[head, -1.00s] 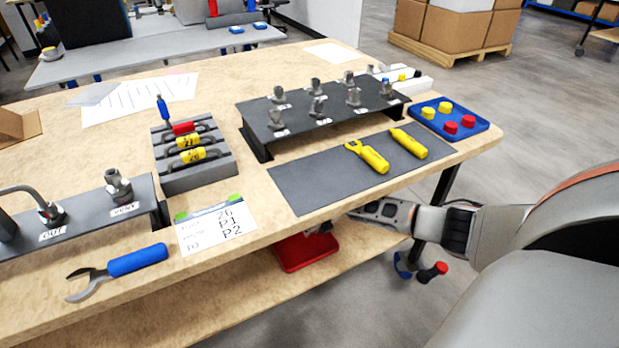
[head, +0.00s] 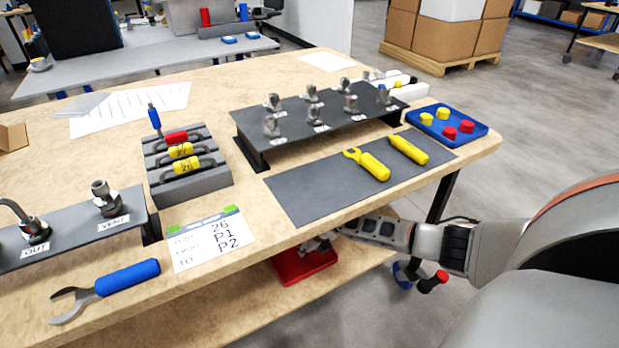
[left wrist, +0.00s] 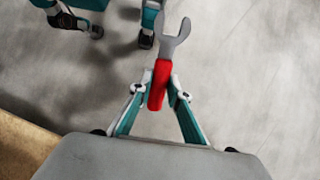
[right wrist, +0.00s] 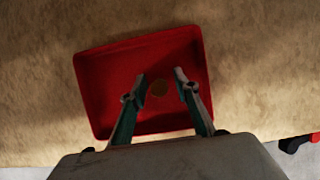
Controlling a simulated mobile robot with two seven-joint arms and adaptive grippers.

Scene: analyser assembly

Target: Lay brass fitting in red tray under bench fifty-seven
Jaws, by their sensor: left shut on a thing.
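The red tray (head: 290,268) is on the lower shelf under the bench, partly hidden by the bench top in the head view. The right wrist view shows the whole tray (right wrist: 105,100). My left gripper (left wrist: 163,88) is shut on the red handle of a grey open-ended wrench (left wrist: 161,75), above the floor.
The bench top edge overhangs the wooden lower shelf (head: 275,318). On top are a blue-handled wrench (head: 128,278), a card (head: 210,240), a grey rack (head: 190,187), a dark mat (head: 305,195) with yellow tools, and a blue tray (head: 470,132). Shelf space surrounds the red tray.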

